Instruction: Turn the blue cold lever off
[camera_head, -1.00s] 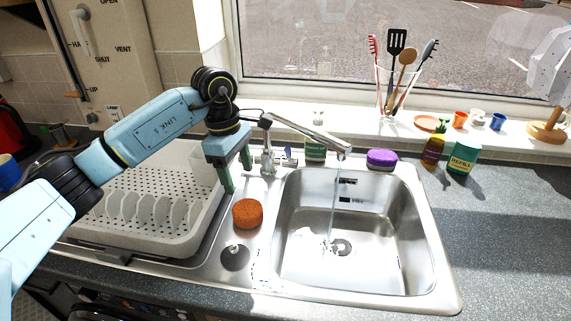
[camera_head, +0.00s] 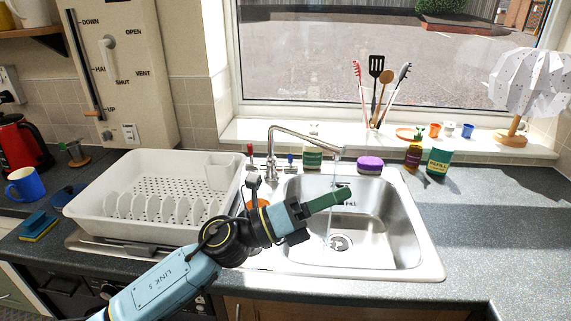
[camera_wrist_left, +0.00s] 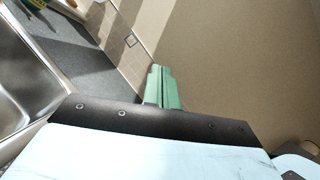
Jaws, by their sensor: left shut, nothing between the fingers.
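The chrome tap (camera_head: 300,133) stands behind the sink, its spout bent over the basin. The blue cold lever (camera_head: 291,158) is a small blue-topped part to the right of the tap's base. A red-topped lever (camera_head: 250,150) stands on the left. A thin stream of water (camera_head: 331,215) runs from the spout into the sink (camera_head: 375,262). My left gripper (camera_head: 347,191) is over the basin, in front of the tap and apart from the blue lever. Its green fingers are together and empty, and they also show in the left wrist view (camera_wrist_left: 158,78). My right gripper is out of view.
A white dish rack (camera_head: 85,208) fills the left counter. An orange sponge (camera_head: 257,203) is partly hidden behind my left arm. A purple sponge (camera_head: 370,164), a bottle (camera_head: 413,155) and a refill pot (camera_head: 438,160) stand behind the sink. The right counter (camera_head: 510,220) is clear.

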